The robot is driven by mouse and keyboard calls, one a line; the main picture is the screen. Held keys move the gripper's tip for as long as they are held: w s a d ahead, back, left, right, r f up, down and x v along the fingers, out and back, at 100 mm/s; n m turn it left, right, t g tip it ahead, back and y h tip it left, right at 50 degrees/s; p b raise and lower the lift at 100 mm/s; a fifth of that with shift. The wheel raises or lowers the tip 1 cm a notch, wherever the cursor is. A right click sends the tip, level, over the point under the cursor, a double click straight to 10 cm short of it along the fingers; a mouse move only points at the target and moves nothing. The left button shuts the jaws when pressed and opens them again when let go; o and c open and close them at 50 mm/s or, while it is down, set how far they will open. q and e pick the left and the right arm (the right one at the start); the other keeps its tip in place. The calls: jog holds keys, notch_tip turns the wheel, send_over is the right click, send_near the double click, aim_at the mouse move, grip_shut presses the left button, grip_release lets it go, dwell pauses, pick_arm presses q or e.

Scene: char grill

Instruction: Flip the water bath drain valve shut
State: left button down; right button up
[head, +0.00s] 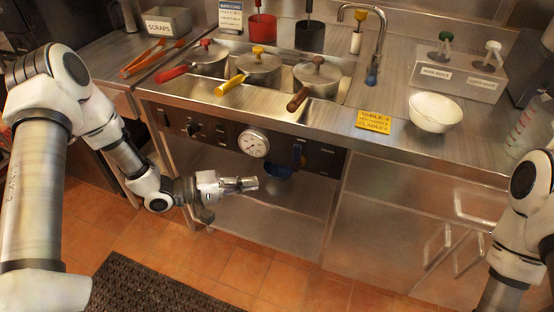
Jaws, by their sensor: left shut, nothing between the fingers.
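The water bath (340,97) is a steel basin set in the counter, holding several lidded pots. A blue bucket (279,171) sits below the panel, partly hidden. My left gripper (251,184) is shut and empty, pointing right, in front of the cabinet below the gauge and lower left of the lever. It looks apart from the lever. My right gripper is out of view; only its arm shows at the right edge.
The round gauge (252,143) and a black knob (192,130) are on the panel. The floor in front is clear except for a dark mat (150,287).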

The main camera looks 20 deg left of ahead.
aim_at(297, 157)
pick_arm(q)
jog(key=w+a+r+t+b, duration=0.1)
jog(key=w+a+r+t, duration=0.1)
jog(key=a, duration=0.4)
jog(key=shift+w+r+t+b, duration=0.3)
jog(key=shift+w+r+t, duration=0.1)
jog(key=shift+r, duration=0.45)
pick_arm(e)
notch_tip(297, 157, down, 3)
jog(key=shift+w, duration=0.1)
pick_arm(q)
jog(key=b+x, duration=0.1)
jog(key=x, duration=0.9)
jog(key=shift+w+d, duration=0.1)
jog(key=shift+d, duration=0.05)
jog(key=d, duration=0.3)
jog(key=shift+d, duration=0.25)
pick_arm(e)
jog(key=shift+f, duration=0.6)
